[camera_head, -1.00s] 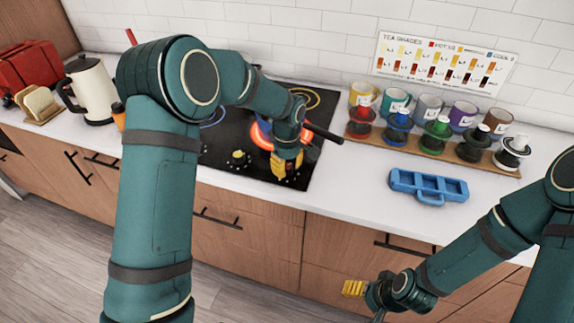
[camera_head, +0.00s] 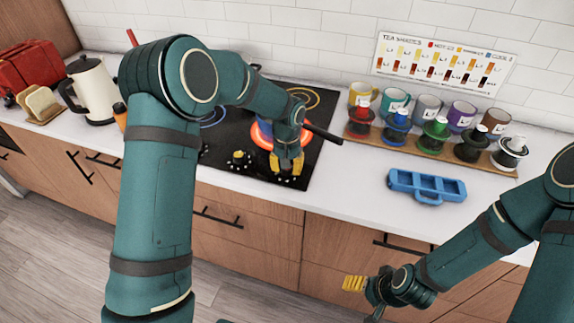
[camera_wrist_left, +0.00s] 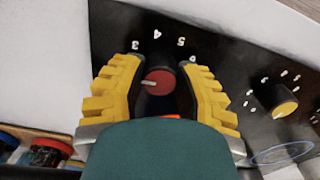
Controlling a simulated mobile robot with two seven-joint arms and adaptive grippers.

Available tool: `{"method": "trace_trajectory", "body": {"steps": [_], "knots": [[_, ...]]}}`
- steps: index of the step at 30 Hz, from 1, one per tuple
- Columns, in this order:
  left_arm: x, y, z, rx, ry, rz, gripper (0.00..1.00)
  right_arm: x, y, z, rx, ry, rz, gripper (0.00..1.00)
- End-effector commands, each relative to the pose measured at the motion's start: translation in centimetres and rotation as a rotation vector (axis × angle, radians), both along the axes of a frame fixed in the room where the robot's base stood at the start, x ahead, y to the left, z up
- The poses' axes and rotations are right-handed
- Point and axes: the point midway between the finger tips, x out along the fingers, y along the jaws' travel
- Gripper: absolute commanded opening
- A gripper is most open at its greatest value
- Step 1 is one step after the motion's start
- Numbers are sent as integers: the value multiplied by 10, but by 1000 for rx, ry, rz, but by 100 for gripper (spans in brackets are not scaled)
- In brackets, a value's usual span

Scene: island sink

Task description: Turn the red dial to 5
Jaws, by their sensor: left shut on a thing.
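The red dial (camera_wrist_left: 162,84) sits on the black cooktop panel in the left wrist view. Its white line points left, below the printed 3; the marks 3, 4, 5 and 6 arc above it. My left gripper (camera_wrist_left: 159,65) has its yellow fingers on both sides of the dial, shut on it. In the head view my left gripper (camera_head: 288,170) is at the cooktop's front right corner, and its fingers hide the dial. My right gripper (camera_head: 354,284) hangs in front of the counter, apart from everything; whether its jaws are open is unclear.
A black dial with a yellow cap (camera_wrist_left: 285,109) is beside the red one. A burner under an orange-rimmed pot (camera_head: 263,134) glows behind my left gripper. A black handle (camera_head: 323,133) juts right. A blue tray (camera_head: 427,186) and a mug row stand right.

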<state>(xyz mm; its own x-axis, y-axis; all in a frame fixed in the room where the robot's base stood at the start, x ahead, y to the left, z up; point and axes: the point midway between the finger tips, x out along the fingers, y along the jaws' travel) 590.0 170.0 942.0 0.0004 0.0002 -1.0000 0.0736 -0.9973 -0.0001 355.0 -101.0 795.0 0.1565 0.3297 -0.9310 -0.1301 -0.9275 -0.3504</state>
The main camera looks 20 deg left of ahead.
Motion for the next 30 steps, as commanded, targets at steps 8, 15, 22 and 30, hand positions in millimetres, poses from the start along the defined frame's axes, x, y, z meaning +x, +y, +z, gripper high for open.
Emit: {"method": "trace_trajectory", "body": {"steps": [8,15,22,30], "knots": [[0,0,1,0,0,-261,0,2,0,5,0,-3,-2,71],[0,0,0,-1,1,-489,0,3,-1,9,-2,-7,-5,71],[0,0,0,-1,1,-708,0,4,-1,14,-2,-10,-7,71],[0,0,0,-1,1,-964,0,6,-1,19,-3,-14,-11,71]]}}
